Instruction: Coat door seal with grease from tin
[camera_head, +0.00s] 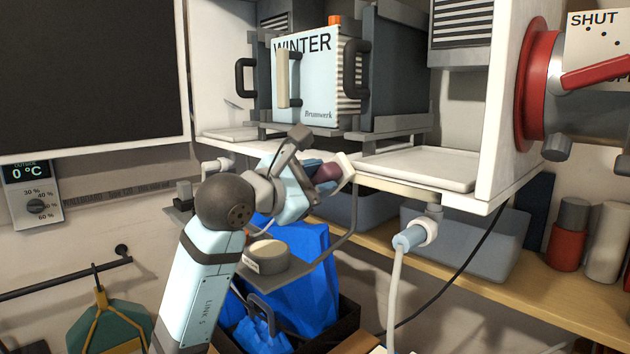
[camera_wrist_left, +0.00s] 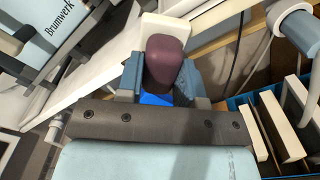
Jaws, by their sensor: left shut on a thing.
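My left gripper (camera_head: 318,180) is shut on a maroon-handled tool (camera_head: 327,173) with a pale, flat head, below the front edge of the white cabinet. In the left wrist view the maroon handle (camera_wrist_left: 165,62) sits between the blue-grey fingers, with the cream head (camera_wrist_left: 170,28) beyond. A round, shallow tin (camera_head: 266,257) with a pale top stands on a small grey bracket shelf, below and left of the gripper and apart from it. The open door (camera_head: 90,75) at the left has a dark panel and pale rim; I cannot tell its seal apart. My right gripper is not in view.
A red-rimmed duct with a red lever (camera_head: 597,73) is at the right. A hose (camera_head: 395,290) hangs below. Blue bags (camera_head: 298,265) and bins crowd the space under the cabinet.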

